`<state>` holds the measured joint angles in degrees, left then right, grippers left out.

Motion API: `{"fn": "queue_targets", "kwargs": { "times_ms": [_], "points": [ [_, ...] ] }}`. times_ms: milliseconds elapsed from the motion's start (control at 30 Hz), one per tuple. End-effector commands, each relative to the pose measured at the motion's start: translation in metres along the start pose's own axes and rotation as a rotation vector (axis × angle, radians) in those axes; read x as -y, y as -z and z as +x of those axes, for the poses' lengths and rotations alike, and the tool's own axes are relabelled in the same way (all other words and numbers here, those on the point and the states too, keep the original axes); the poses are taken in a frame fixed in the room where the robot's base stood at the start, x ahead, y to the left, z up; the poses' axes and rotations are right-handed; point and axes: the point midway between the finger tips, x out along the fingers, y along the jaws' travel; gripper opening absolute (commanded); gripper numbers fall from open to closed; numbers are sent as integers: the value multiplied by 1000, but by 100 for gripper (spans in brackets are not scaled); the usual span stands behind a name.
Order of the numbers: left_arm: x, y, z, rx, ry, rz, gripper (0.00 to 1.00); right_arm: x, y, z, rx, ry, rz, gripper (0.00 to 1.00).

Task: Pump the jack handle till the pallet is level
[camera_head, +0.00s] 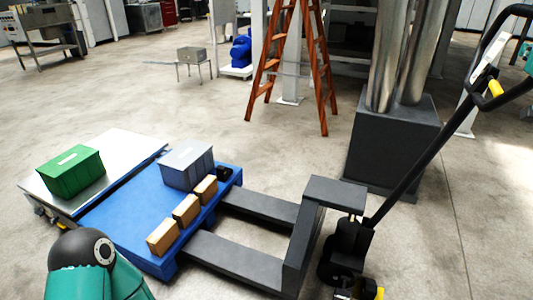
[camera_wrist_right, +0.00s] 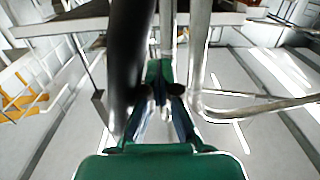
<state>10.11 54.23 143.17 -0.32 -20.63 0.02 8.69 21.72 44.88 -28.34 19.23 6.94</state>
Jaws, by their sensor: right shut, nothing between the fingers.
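The black pallet jack (camera_head: 302,235) stands on the floor with its forks under the blue pallet (camera_head: 130,222). Its jack handle (camera_head: 420,165) leans up to the right and ends in a looped grip with a yellow part. My right gripper (camera_head: 527,56) shows only in part at the right edge, close to the handle's loop. In the right wrist view the right gripper (camera_wrist_right: 163,98) is shut and empty, with a thick dark bar (camera_wrist_right: 130,60) just left of its fingers. My left gripper is out of view.
The pallet carries a grey crate (camera_head: 187,168) and several brown boxes (camera_head: 186,210). A steel-topped platform (camera_head: 112,147) with a green bin (camera_head: 72,172) adjoins its left side. A dark pedestal (camera_head: 390,145) stands behind the jack. An orange ladder (camera_head: 320,85) is farther back.

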Motion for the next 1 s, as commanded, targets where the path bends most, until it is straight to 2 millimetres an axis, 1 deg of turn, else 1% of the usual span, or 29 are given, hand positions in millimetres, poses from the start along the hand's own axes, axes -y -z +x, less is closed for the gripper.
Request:
{"fn": "queue_targets", "kwargs": {
  "times_ms": [33, 333, 433, 533, 567, 833, 1000],
  "points": [
    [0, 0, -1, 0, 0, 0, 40, -3, 0, 0, -1, -3, 0, 0],
    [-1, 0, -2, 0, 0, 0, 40, -5, 0, 0, -1, -2, 0, 0],
    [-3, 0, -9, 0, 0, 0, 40, -15, 0, 0, 1, -3, -1, 0],
    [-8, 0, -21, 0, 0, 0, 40, -34, -3, -1, 3, -9, 0, 0],
    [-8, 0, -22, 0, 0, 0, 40, -37, -5, -1, 2, -7, 1, 0],
    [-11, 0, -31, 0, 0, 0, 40, -55, -15, 0, 2, 1, 1, 0],
    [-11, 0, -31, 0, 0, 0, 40, -58, -17, 0, -1, -1, 0, 0]
  ]
}}
